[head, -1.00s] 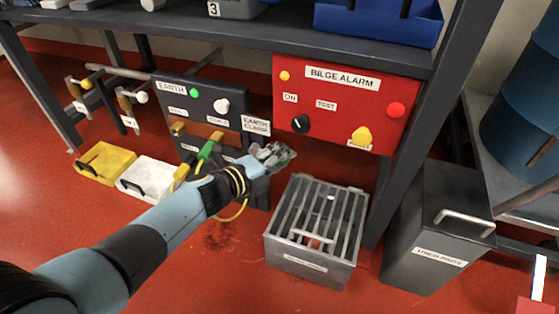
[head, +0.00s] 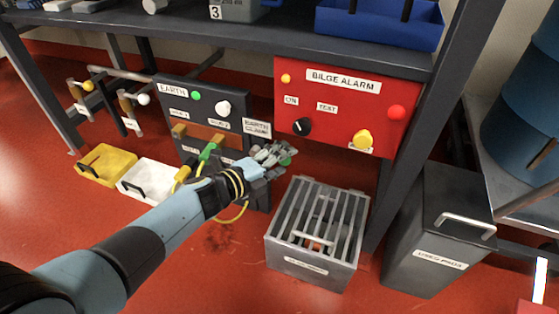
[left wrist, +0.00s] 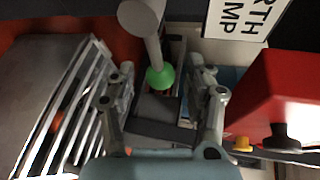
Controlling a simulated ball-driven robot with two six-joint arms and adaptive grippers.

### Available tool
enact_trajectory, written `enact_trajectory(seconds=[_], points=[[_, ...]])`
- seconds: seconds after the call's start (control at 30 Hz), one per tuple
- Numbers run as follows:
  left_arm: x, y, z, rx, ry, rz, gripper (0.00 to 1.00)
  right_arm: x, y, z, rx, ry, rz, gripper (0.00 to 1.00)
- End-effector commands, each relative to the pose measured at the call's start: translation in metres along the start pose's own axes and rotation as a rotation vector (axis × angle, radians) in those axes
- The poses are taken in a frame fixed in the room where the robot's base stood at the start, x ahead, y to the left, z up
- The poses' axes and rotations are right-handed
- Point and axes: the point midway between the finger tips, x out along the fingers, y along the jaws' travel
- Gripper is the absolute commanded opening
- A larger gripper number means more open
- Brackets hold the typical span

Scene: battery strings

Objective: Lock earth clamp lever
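My left gripper (head: 272,154) is in front of the lower right of the dark earth panel (head: 233,107), below the EARTH CLAMP label (head: 257,128). The clamp lever, a grey bar with a green knob, shows in the left wrist view (left wrist: 160,76). In the head view its green knob (head: 286,161) shows beside the fingers. In the left wrist view the two fingers of the left gripper (left wrist: 165,92) are apart, one on each side of the knob, with gaps visible. The clamp body is largely hidden behind the gripper. My right gripper is not in view.
A red BILGE ALARM box (head: 342,104) is right of the clamp. A barred grey crate (head: 318,232) stands on the floor below. Yellow (head: 106,164) and white (head: 148,179) trays lie at left. A green plug (head: 207,152) with a yellow cable is close by my wrist.

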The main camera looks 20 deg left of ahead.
Motion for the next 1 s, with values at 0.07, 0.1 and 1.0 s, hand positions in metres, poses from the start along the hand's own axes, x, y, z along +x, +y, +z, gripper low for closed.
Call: enact_trajectory(seconds=[0.07, 0.1, 1.0], points=[[0.0, -0.001, 0.0, 0.0, 0.0, -0.001, 0.53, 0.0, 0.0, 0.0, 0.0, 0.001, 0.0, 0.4], [0.0, -0.001, 0.0, 0.001, 0.0, -0.001, 0.53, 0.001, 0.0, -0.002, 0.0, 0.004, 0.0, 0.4], [-0.121, 0.0, 0.001, 0.0, -0.001, 0.0, 0.53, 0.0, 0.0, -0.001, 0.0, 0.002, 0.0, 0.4]])
